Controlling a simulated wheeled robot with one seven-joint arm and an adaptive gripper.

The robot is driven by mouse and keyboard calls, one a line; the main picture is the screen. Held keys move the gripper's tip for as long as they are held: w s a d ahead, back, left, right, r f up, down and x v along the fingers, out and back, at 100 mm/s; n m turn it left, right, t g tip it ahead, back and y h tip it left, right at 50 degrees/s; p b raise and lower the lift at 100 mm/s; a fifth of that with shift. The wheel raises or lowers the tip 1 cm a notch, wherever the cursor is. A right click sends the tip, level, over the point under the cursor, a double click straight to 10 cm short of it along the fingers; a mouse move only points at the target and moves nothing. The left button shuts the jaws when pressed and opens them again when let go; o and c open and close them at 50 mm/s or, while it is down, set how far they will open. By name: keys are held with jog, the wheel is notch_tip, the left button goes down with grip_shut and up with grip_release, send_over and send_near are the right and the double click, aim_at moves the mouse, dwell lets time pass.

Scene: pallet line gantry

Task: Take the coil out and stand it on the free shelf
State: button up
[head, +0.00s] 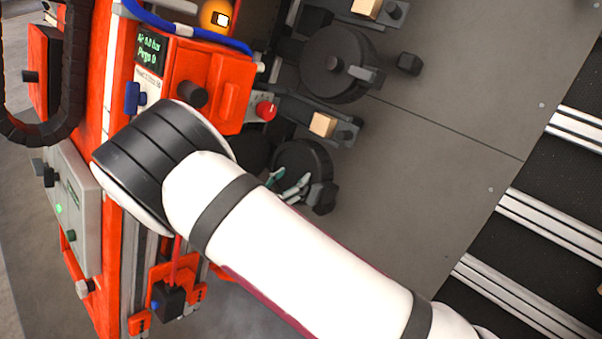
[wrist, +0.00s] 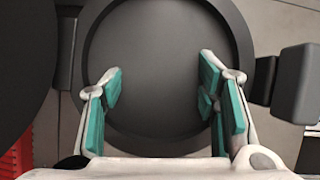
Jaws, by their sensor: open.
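My gripper (head: 287,183) is in front of a dark round disc-shaped part (head: 303,161) in the head view, partly behind my white arm. In the wrist view my gripper (wrist: 160,82) is open, its two teal-padded fingers spread with nothing between them. The same round dark face (wrist: 157,40) fills the view behind the fingers; whether they touch it I cannot tell. I cannot make out a separate coil for sure, and no shelf is clearly recognisable.
A larger dark round part (head: 336,55) sits farther up, with tan blocks (head: 323,124) nearby. The orange machine frame with a control box (head: 207,75) and red knob (head: 266,110) stands left. Dark blocky fittings (wrist: 297,84) flank the disc. Grey floor plates (head: 440,130) are clear.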

jog(key=shift+x, duration=0.75)
jog(key=c, duration=1)
jog(key=shift+c, duration=0.2)
jog(key=shift+r, duration=0.15)
